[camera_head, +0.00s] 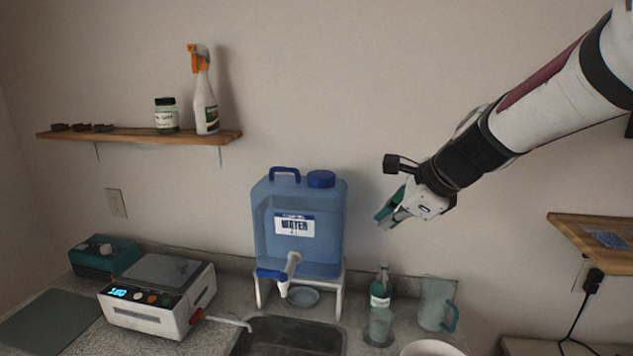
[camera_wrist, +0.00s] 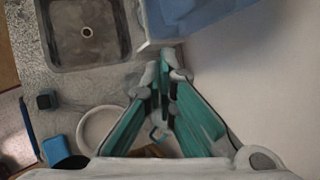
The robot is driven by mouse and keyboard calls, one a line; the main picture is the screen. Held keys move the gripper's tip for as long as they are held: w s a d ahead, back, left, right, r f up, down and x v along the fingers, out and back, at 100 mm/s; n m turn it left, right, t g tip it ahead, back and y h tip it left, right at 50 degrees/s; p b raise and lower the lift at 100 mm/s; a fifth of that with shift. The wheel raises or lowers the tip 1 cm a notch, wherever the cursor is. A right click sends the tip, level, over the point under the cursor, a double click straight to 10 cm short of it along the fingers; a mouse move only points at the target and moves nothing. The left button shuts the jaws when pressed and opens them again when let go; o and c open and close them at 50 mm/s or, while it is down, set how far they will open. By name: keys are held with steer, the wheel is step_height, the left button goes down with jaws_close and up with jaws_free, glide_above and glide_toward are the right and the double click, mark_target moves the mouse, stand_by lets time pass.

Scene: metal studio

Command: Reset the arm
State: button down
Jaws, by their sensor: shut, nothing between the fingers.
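My gripper (camera_head: 385,219) is at the end of my arm, which reaches in from the upper right in the head view. It hangs in the air to the right of the blue water container, above the bottle and the jug, and touches nothing I can see. In the wrist view the green fingers of my gripper (camera_wrist: 163,75) meet at their tips. It is shut and empty.
A blue water container (camera_head: 265,230) stands on a white stand behind the sink (camera_head: 265,335). Right of it are a small bottle (camera_head: 380,292) and a jug (camera_head: 433,305). A wall shelf (camera_head: 120,136) holds a spray bottle (camera_head: 203,95).

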steer(key=s+d+n+h, duration=0.2)
steer(key=s+n, duration=0.8)
steer(key=s, duration=0.3)
steer(key=s+d+n+g+h, duration=0.1)
steer(key=s+d+n+h, duration=0.1)
steer(key=s+n, duration=0.9)
steer(key=s+d, duration=0.1)
steer(key=s, duration=0.2)
steer(key=shift+d, duration=0.15)
